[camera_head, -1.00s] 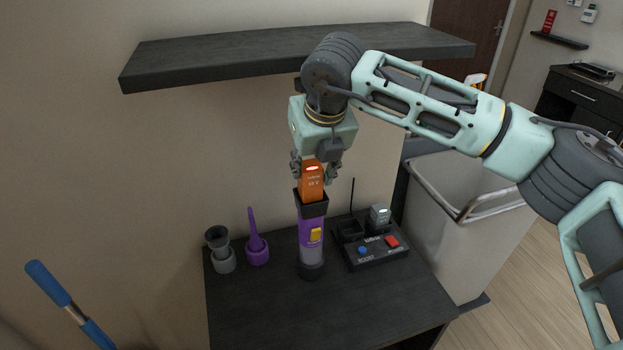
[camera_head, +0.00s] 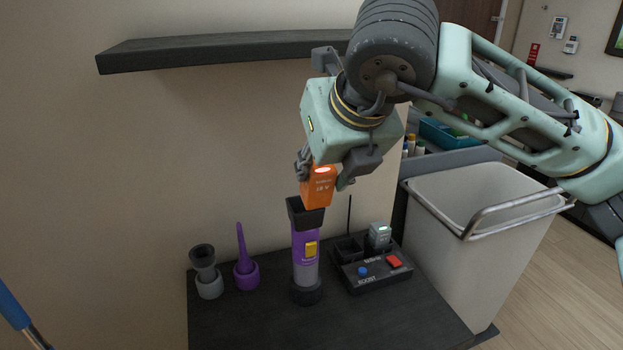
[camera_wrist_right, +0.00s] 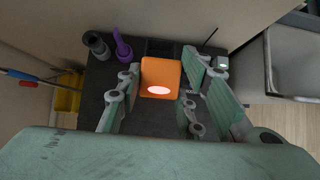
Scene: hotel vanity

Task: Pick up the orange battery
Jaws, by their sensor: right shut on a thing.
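The orange battery (camera_head: 317,188) is a block with a glowing light on its top. My right gripper (camera_head: 325,178) is shut on it from above. The battery hangs slightly tilted just above the black top of the purple tool handle (camera_head: 305,245), which stands upright on the dark table. In the right wrist view the battery (camera_wrist_right: 160,77) sits between the two fingers (camera_wrist_right: 155,100). Whether its lower end is fully clear of the handle is hard to tell. My left gripper does not show.
The charger (camera_head: 372,270), with blue and red buttons and a grey battery (camera_head: 379,235), stands right of the handle on the table (camera_head: 330,325). Grey (camera_head: 206,275) and purple (camera_head: 245,265) nozzles stand left. A shelf (camera_head: 220,52) hangs above; a bin (camera_head: 480,235) stands right.

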